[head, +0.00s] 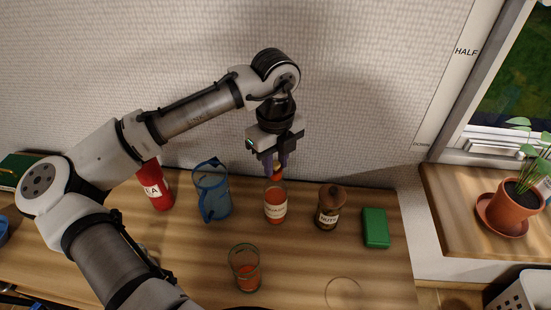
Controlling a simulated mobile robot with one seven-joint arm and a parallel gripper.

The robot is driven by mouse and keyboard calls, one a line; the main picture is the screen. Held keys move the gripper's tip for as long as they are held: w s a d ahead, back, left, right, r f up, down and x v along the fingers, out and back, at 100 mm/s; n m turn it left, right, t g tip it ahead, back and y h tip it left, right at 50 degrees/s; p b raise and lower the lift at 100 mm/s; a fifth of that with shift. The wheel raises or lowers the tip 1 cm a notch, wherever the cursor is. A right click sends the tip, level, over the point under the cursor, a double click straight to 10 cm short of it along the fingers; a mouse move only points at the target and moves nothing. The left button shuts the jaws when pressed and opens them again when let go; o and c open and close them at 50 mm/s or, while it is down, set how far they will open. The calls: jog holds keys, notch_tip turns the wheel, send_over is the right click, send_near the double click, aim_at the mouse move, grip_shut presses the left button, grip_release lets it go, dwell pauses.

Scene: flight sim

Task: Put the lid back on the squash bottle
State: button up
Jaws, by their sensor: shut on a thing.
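The squash bottle (275,205) stands upright on the wooden counter, orange-red inside with a white label. My gripper (276,165) is directly above it, pointing down. Its fingers are shut on a small orange-red lid (278,173), which is at the top of the bottle's neck. The fingers partly hide the lid and the neck. I cannot tell whether the lid touches the bottle or is seated on it.
A blue jug (212,190) and a red bottle (157,189) stand left of the squash bottle. A nuts jar (330,207) and a green block (375,228) stand right. A glass (245,268) with orange drink stands in front. A potted plant (515,199) sits far right.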

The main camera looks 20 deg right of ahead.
jog(key=o, duration=1)
jog(key=shift+o, duration=0.4)
jog(key=o, duration=0.4)
jog(key=shift+r, duration=0.1)
jog(key=shift+r+p, duration=3.05)
jog(key=shift+r, duration=0.35)
grip_shut()
